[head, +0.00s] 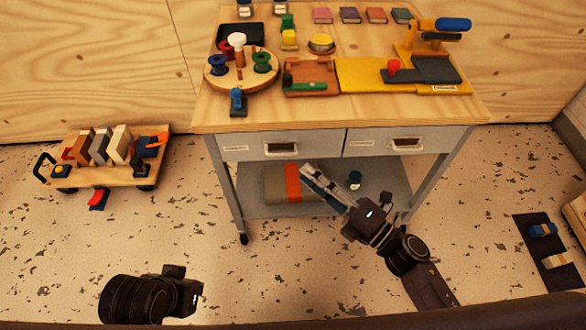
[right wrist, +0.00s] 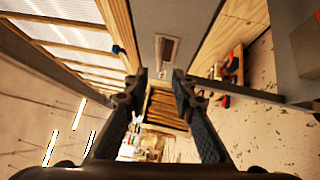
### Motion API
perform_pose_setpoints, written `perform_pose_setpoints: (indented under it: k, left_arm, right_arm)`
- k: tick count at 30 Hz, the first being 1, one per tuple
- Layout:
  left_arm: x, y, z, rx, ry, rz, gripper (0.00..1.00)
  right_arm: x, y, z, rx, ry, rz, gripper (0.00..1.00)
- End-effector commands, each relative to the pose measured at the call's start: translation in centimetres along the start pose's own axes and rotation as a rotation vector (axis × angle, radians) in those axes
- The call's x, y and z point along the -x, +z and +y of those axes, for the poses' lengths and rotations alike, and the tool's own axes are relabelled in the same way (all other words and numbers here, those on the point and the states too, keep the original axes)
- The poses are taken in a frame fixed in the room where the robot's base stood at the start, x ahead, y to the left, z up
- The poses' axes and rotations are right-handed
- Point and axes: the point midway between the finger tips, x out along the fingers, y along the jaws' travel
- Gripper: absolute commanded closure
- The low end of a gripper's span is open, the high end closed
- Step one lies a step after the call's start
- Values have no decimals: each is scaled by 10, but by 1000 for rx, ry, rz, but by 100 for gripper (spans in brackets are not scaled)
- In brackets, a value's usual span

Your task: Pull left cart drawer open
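The cart's left drawer (head: 255,151) has a light grey front with a recessed handle (head: 281,148) and looks shut. My right gripper (head: 308,174) is in front of the cart, its tips just below and right of that handle in the head view. In the right wrist view the two dark fingers (right wrist: 159,76) are apart with nothing between them. A handle (right wrist: 167,50) on a grey drawer front (right wrist: 168,15) shows just beyond the tips, apart from them. My left arm's dark end (head: 175,292) is low at the left; its fingers cannot be made out.
The right drawer (head: 370,142) is beside it and also looks shut. The wooden cart top (head: 220,115) carries spools, a tray and tools. A lower shelf (head: 255,208) holds a box and a small jar.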

Motion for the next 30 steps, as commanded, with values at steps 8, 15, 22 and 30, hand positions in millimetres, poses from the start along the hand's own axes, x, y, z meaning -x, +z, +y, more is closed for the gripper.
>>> perform_pose_setpoints:
  k: [8, 15, 22, 30]
  left_arm:
    - [2, 0, 0, 0, -1, 2, 100]
    - [0, 0, 0, 0, 0, 2, 100]
    - [0, 0, 0, 0, 0, 2, 100]
    - [0, 0, 0, 0, -1, 3, 100]
  right_arm:
    - [-33, -1, 4, 11, 8, 7, 76]
    - [-67, -1, 2, 9, 6, 5, 76]
    - [-78, -2, 2, 6, 4, 5, 76]
    - [-78, -2, 2, 6, 3, 5, 85]
